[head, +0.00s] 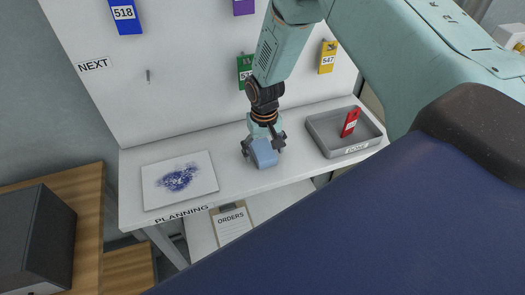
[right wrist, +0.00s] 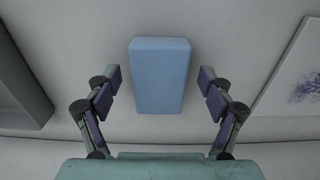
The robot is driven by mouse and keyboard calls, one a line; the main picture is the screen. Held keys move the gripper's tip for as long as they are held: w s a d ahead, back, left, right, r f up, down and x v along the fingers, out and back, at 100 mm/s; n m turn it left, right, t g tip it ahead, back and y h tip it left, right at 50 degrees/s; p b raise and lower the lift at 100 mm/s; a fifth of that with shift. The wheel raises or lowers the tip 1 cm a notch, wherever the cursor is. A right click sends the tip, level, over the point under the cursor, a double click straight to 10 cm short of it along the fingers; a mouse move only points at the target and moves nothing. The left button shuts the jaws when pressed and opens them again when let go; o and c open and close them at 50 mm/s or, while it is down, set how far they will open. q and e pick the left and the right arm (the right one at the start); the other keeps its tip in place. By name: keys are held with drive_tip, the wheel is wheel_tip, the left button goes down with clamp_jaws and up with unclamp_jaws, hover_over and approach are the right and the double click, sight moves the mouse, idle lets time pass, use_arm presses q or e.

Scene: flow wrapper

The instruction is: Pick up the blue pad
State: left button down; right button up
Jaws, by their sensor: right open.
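The blue pad (head: 264,153) is a light blue block on the white planning table, between the white board with a blue smudge and the grey tray. In the right wrist view the pad (right wrist: 160,76) lies ahead of and between the two fingers. My right gripper (head: 263,146) is over the pad, pointing down, with a finger on either side of it. In the right wrist view the right gripper (right wrist: 160,92) is open, with clear gaps between both fingers and the pad. My left gripper is not in view.
A grey tray (head: 320,140) holding a red tag (head: 350,122) stands right of the pad. A white board (head: 152,196) with a blue smudge lies to the left. Coloured tags hang on the wall behind, a green one (head: 244,68) close to my arm.

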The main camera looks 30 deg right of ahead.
drive_tip(key=shift+s+d+f, duration=0.1)
drive_tip(key=shift+s+f, duration=0.05)
drive_tip(key=shift+c, duration=0.3)
drive_tip(key=shift+w+f, duration=0.1)
drive_tip(key=shift+w, duration=0.1)
drive_tip(key=c, duration=0.3)
drive_tip(key=shift+s, duration=0.15)
drive_tip(key=c, duration=0.6)
drive_tip(key=shift+c, duration=0.7)
